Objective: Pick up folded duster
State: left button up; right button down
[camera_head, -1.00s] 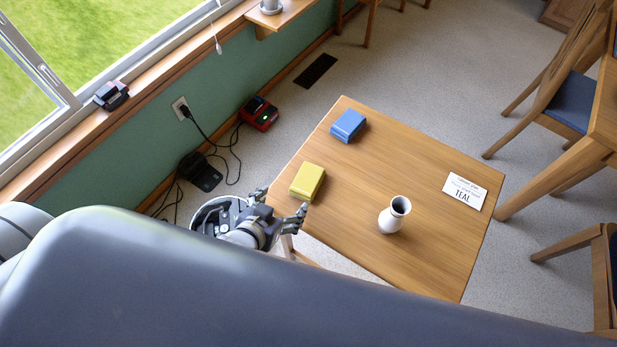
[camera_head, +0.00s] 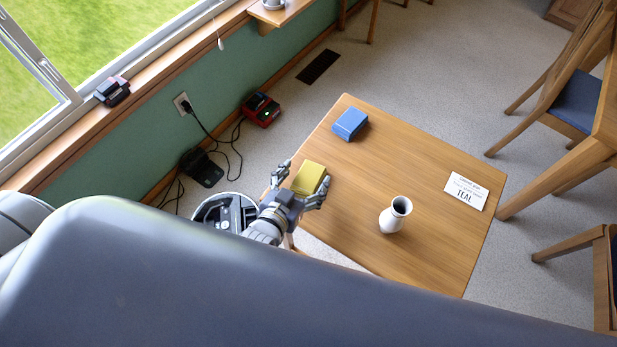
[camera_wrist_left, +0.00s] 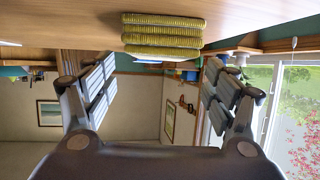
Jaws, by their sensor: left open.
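The folded duster (camera_head: 310,178) is yellow and lies on the near left part of the small wooden table (camera_head: 400,190). My left gripper (camera_head: 301,183) is open at the table's left edge, with its fingers at either side of the duster's near end. In the left wrist view the duster (camera_wrist_left: 163,36) shows as a stack of ribbed yellow layers, ahead and between the open fingers (camera_wrist_left: 158,88) near the top of the picture. I cannot tell whether a finger touches it. My right gripper is not in view.
A blue folded item (camera_head: 350,124) lies farther back on the table. A white vase (camera_head: 394,215) stands right of the duster, and a card reading TEAL (camera_head: 466,190) lies at the right. Chargers with cables (camera_head: 203,167) are on the floor by the green wall.

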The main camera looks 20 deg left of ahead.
aim_at(314, 166)
pick_arm(q)
jog(key=shift+x, duration=2.65)
jog(key=c, duration=1.1)
